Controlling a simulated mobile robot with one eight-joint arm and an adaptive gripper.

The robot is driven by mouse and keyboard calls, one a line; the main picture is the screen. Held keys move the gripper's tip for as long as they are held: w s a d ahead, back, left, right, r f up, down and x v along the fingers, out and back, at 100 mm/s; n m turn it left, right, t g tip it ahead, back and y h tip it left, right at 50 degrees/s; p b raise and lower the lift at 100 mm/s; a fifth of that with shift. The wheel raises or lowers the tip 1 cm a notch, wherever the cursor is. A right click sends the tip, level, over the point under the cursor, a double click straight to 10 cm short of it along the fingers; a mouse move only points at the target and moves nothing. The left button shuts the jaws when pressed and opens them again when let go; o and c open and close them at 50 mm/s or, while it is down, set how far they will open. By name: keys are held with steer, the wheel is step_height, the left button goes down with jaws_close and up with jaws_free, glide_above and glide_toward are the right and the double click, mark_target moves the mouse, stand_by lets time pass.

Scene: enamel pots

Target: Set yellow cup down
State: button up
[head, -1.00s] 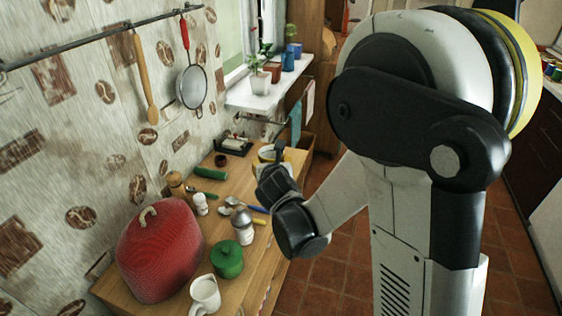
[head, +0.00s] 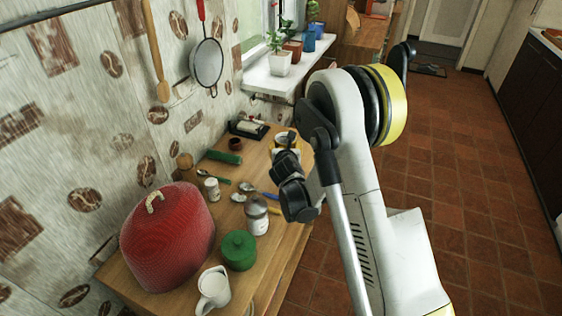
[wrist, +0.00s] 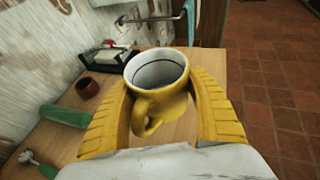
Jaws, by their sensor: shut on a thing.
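The yellow cup (wrist: 160,92) is upright between the two yellow fingers of my gripper (wrist: 166,98) in the wrist view. Its grey inside faces up and its handle points toward the wrist camera. My gripper is shut on the cup. In the head view the cup (head: 283,138) shows only in part behind my dark wrist, with my gripper (head: 284,148) at the far end of the wooden counter (head: 190,262). Whether the cup's base touches the counter is hidden.
A black tray (wrist: 106,58), a small dark red bowl (wrist: 87,87) and a green cylinder (wrist: 64,116) are left of the cup. A red cover (head: 168,240), green pot (head: 239,251), white pitcher (head: 213,290) and shaker (head: 257,217) stand nearer. Bare counter lies right of the cup.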

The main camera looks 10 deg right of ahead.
steer(key=shift+w+a+f, duration=0.5)
steer(key=shift+a+f, duration=0.05)
steer(key=shift+a, duration=0.15)
step_height(320, 180, down, 4)
steer(key=b, duration=0.2)
steer(key=shift+f+b, duration=0.1)
steer(key=shift+b, duration=0.25)
steer(key=o, duration=1.4)
steer(key=shift+c, duration=0.2)
